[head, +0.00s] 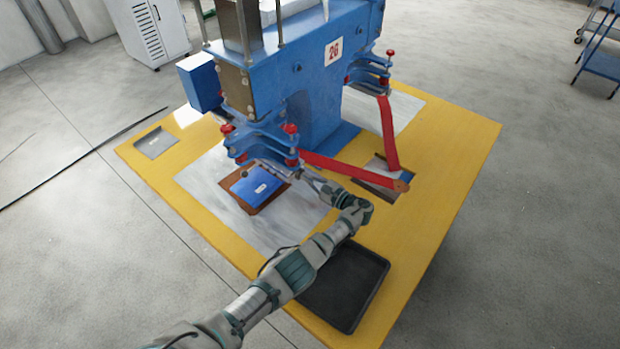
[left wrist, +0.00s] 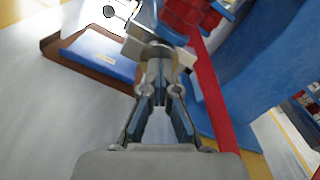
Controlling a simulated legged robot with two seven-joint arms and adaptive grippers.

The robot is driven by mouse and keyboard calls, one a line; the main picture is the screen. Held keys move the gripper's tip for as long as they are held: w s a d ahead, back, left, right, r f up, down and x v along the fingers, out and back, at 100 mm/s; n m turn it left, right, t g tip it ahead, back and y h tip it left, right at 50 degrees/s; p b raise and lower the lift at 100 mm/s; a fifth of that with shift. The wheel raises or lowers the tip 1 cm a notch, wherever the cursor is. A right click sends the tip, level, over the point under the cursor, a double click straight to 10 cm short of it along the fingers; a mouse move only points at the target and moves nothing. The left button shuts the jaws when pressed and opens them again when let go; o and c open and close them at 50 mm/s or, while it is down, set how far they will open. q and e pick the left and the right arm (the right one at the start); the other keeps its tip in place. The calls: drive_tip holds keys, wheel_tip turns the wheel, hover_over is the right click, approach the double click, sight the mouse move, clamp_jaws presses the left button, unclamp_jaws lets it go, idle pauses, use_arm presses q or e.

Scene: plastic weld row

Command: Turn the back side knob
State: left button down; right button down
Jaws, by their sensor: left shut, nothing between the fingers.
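The blue machine (head: 310,70) stands on the yellow table and carries red knobs on its brackets. The near bracket shows a left red knob (head: 227,128), an upper right red knob (head: 290,129) and a lower red knob (head: 292,162). Another red knob (head: 390,53) is on the far bracket. My left gripper (head: 306,176) reaches in beside the near bracket, close to the lower knob. In the left wrist view its fingers (left wrist: 159,62) are shut and empty, tips by a metal part, with red knob parts (left wrist: 190,14) just beyond. I cannot tell whether they touch. My right gripper is out of view.
A red arm (head: 352,170) stretches over the table from the machine, close to my left gripper. A blue block (head: 261,186) lies on a brown plate below the bracket. A black tray (head: 345,290) sits under my left arm. A small grey tray (head: 155,143) is at far left.

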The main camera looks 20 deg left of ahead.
use_arm(q)
drive_tip(key=shift+w+a+r+m, duration=0.1)
drive_tip(key=shift+a+r+m, duration=0.05)
drive_tip(key=shift+m, duration=0.45)
drive_tip(key=shift+w+a+r+m, duration=0.1)
drive_tip(key=shift+a+r+m, duration=0.05)
drive_tip(key=shift+m, duration=0.45)
drive_tip(key=c, duration=0.7)
unclamp_jaws()
drive_tip(key=shift+f, duration=0.2)
drive_tip(key=shift+o, duration=0.4)
drive_tip(key=shift+s+a+f, duration=0.1)
drive_tip(key=shift+a+f, duration=0.05)
drive_tip(key=shift+a, duration=0.2)
wheel_tip(320, 180, up, 10)
drive_tip(key=shift+d, duration=0.15)
